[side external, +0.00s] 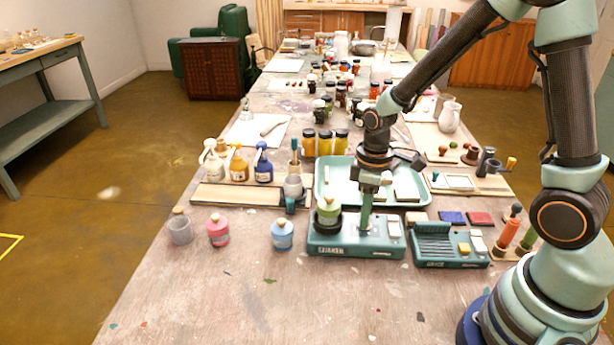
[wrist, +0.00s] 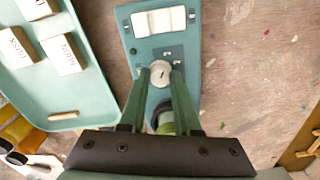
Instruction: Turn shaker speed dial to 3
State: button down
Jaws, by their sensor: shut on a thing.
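The teal shaker (side external: 350,246) sits on the table with a green-labelled jar (side external: 328,211) standing on its left end. In the wrist view the shaker (wrist: 134,45) shows from above, with its round pale dial (wrist: 160,72) bearing a dark mark; the number it points to is too small to read. My gripper (side external: 365,228) points straight down at the middle of the shaker. In the wrist view its two green fingers (wrist: 160,80) are closed on either side of the dial. In the side view the fingers hide the dial.
A white switch block (wrist: 160,20) is on the shaker's far end. A teal tray (side external: 330,190) with labelled blocks lies right behind it. A second teal device (side external: 432,258) stands to the right. A blue jar (side external: 282,235) and pink jar (side external: 217,231) stand left. The front table is clear.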

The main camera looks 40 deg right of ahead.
jog(key=c, duration=0.6)
grip_release()
jog(key=shift+r, duration=0.15)
notch_tip(320, 180, up, 12)
jog(key=shift+f, duration=0.1)
jog(key=s+r+m+t, duration=0.3)
jog(key=r+m, duration=0.1)
jog(key=r, duration=0.1)
jog(key=s+a+r+m+t, duration=0.1)
jog(key=s+r+m+t, duration=0.1)
jog(key=shift+s+r+t, duration=0.25)
jog(key=shift+s+t, duration=0.05)
